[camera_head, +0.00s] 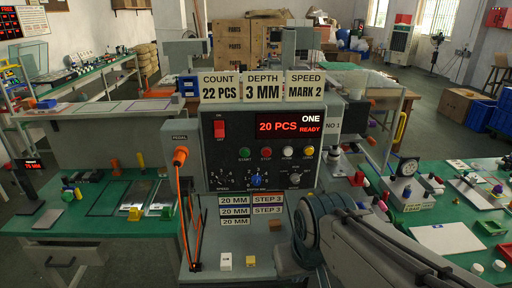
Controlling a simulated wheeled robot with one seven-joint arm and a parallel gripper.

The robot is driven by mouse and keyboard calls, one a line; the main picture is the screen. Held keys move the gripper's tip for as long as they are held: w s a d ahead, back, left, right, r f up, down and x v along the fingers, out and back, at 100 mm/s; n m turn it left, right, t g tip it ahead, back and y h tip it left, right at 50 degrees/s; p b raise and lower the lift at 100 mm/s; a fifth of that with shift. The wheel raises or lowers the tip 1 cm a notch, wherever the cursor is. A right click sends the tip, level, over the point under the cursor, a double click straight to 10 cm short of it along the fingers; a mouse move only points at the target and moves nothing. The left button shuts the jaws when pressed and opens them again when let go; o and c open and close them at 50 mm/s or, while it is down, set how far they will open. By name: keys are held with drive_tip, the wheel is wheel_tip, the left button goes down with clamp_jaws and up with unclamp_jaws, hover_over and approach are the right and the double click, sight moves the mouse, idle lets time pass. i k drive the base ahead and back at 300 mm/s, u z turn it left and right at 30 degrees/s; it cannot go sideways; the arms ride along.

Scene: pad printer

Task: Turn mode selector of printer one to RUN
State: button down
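Printer one (216,150) stands in the middle, facing me, with "ONE" on its dark front panel. Its red display (290,126) reads "20 PCS READY". Low on the panel are a left knob (222,181), a blue middle knob (257,181) and a grey right knob (295,179). The left one is labelled speed and the blue one appears to be depth. The right knob may be the mode selector, but its label and pointer are too small to read. My arm (365,245) fills the lower right, below the panel. My gripper does not show.
An orange plug and cable (181,156) hang at the printer's left side. Step cards (234,212) are below the panel. Green worktables stand left (90,212) and right (430,222), with small parts and a dial gauge (407,167). The space directly before the panel looks clear.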

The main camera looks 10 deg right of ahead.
sight(295, 178)
drive_tip(key=z, duration=2.1)
drive_tip(key=k, duration=0.9)
drive_tip(key=u, duration=1.2)
drive_tip(key=i, duration=0.5)
drive_tip(key=u, duration=0.05)
